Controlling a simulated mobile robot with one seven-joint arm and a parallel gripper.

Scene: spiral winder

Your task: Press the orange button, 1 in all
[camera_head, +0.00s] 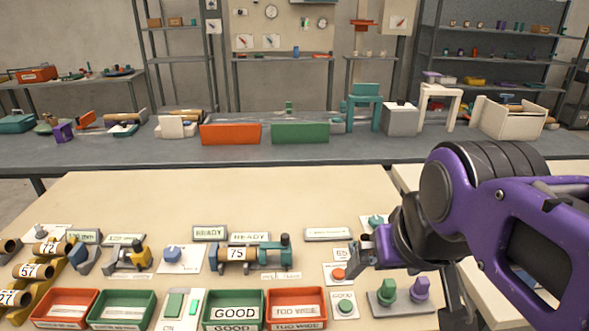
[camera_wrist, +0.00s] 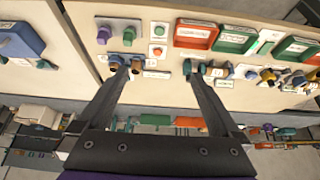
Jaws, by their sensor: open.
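The orange button (camera_head: 338,273) sits on a small white plate on the cream table, with a green button (camera_head: 345,306) on a separate plate in front of it. In the wrist view the orange button (camera_wrist: 157,51) shows between the lines of my two fingers, just beyond their tips. The green button (camera_wrist: 159,30) shows farther up. My gripper (camera_head: 364,252) is just up and right of the orange button in the head view. In the wrist view my gripper (camera_wrist: 153,67) is open with nothing between the fingers. I cannot tell its exact height above the button.
A green knob (camera_head: 388,291) and a purple knob (camera_head: 420,289) stand right of the buttons. An orange tray (camera_head: 295,323) and a green GOOD tray (camera_head: 235,325) lie to the left. The table's back middle is clear.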

